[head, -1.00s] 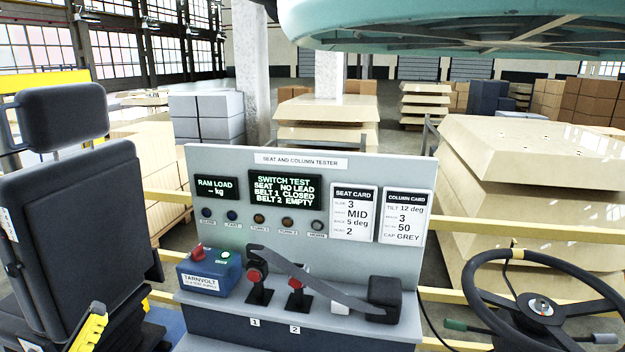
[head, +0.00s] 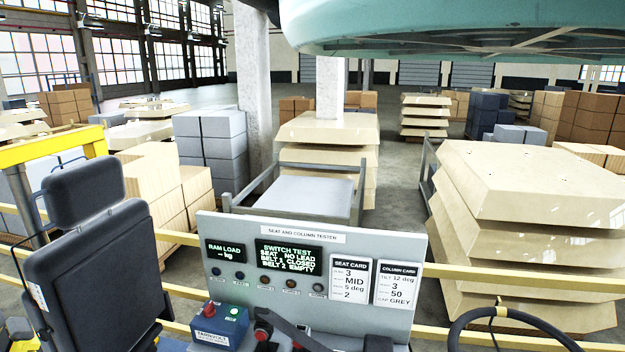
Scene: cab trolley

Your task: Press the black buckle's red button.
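The black buckle with a red button (head: 262,333) stands on the bench of the seat and column tester, at the bottom edge of the head view. A dark belt strap (head: 300,337) runs from it down to the right. A second buckle beside it is mostly cut off by the frame edge. The tester screen (head: 288,258) reads seat no lead, belt 1 closed, belt 2 empty. My gripper is not in view, so its state and distance from the buckle are hidden.
A blue supply box (head: 219,326) with a red knob and a green button stands left of the buckle. A black seat (head: 88,265) is further left. A steering wheel rim (head: 520,325) shows at lower right. Yellow rails (head: 465,271) run behind the tester panel.

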